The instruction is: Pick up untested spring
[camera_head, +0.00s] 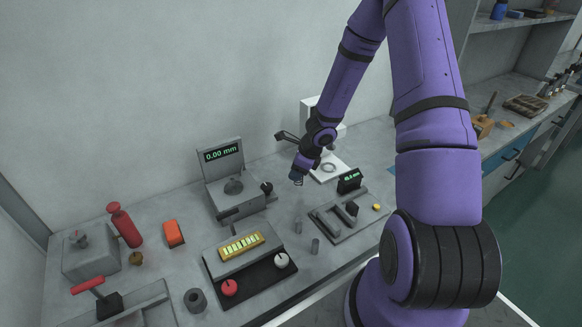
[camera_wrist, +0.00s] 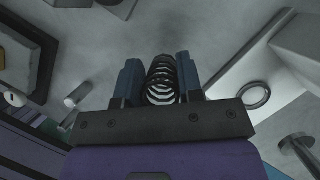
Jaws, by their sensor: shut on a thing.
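A dark coiled spring (camera_wrist: 161,78) is between the two blue-grey fingers of my gripper (camera_wrist: 160,84) in the wrist view. The fingers are shut on its sides. In the head view my gripper (camera_head: 297,179) is above the back middle of the bench, left of a white plate, with a small part of the spring showing at its tip. I cannot tell from the spring's look whether it is tested.
The grey bench (camera_head: 190,262) holds a gauge reading 0.00 mm (camera_head: 222,155), a yellow-display device (camera_head: 240,244), a caliper-like tool (camera_head: 338,214), small grey cylinders (camera_head: 315,246) and a white plate with a ring (camera_head: 328,168). A red bottle (camera_head: 126,228) and an orange block (camera_head: 173,233) are left.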

